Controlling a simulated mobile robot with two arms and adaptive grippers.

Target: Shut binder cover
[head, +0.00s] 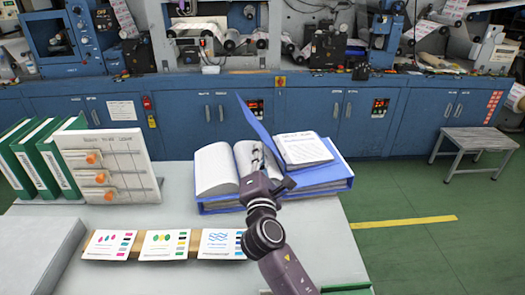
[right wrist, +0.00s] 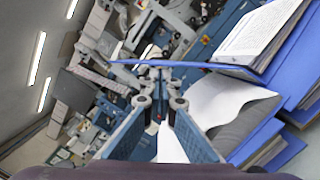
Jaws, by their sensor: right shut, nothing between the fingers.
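The blue binder (head: 335,178) lies open at the right end of the table, with white pages on both sides. Its blue cover (head: 262,128) stands raised and tilted, its upper corner leaning left above the pages. In the right wrist view a thin blue edge (right wrist: 190,65), which looks like the cover, crosses just beyond the fingertips. My right gripper (head: 264,181) is shut and empty in front of the binder, covering part of its middle; it also shows in the right wrist view (right wrist: 161,92). I cannot tell whether it touches the cover. My left gripper is not in view.
Green binders (head: 42,160) and a sample board (head: 108,165) stand at the table's left. Printed cards (head: 163,245) lie along the front. The grey table (head: 180,205) is clear between them and the binder. Blue machine cabinets (head: 205,110) stand behind; a stool (head: 475,140) is right.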

